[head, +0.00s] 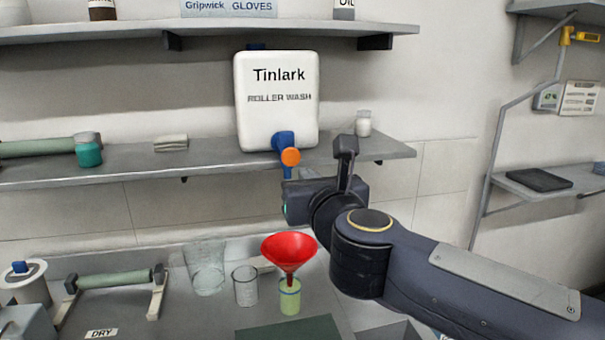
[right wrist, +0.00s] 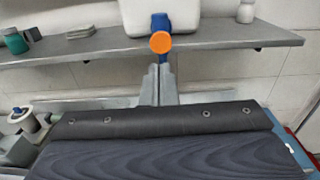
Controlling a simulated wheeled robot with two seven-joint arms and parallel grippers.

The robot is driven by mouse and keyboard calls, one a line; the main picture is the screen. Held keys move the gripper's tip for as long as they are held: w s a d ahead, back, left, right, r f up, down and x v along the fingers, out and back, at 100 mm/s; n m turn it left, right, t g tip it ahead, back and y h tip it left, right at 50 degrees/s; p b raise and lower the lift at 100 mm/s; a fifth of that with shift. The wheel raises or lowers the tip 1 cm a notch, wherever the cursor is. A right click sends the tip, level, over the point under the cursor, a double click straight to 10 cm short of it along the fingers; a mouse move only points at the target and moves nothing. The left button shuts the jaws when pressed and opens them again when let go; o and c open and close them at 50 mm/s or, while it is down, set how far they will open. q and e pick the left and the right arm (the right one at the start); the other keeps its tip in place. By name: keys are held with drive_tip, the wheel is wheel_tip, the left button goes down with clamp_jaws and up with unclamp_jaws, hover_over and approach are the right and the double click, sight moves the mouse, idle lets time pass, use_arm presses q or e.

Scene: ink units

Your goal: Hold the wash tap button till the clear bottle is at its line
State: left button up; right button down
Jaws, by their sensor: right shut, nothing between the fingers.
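The white Tinlark roller wash tank (head: 277,100) stands on the shelf. Its blue tap (head: 283,140) carries a round orange button (head: 290,157), which also shows in the right wrist view (right wrist: 160,43). A small clear bottle (head: 290,302) with yellow-green liquid stands below, a red funnel (head: 289,250) in its mouth. A blue line shows near its top; whether the liquid meets it is too small to tell. My right gripper (head: 291,194) is shut and empty, its fingertips (right wrist: 160,72) just below the button, seemingly apart from it. No stream is visible. My left gripper is out of view.
An empty clear beaker (head: 208,268) and a smaller clear glass (head: 245,286) stand left of the bottle. A green roller (head: 115,280) rests on a stand further left. The shelf (head: 215,155) edge runs behind my right gripper. A teal-filled jar (head: 88,152) stands on it.

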drive_tip(key=shift+v, duration=1.35)
drive_tip(key=s+d+f+n+g, duration=0.4)
drive_tip(key=s+f+n, duration=0.4)
drive_tip(key=f+n, duration=0.2)
drive_tip(key=s+d+f+n+g, duration=0.4)
drive_tip(key=s+d+f+n, duration=0.3)
drive_tip(key=f+n, duration=0.4)
drive_tip(key=s+d+f+n+g, duration=0.3)
drive_tip(key=s+d+f+n, duration=0.3)
drive_tip(key=s+f+n, duration=0.3)
drive_tip(key=shift+f+n+g, duration=0.4)
drive_tip(key=shift+f+n, duration=0.3)
drive_tip(key=shift+n, duration=0.2)
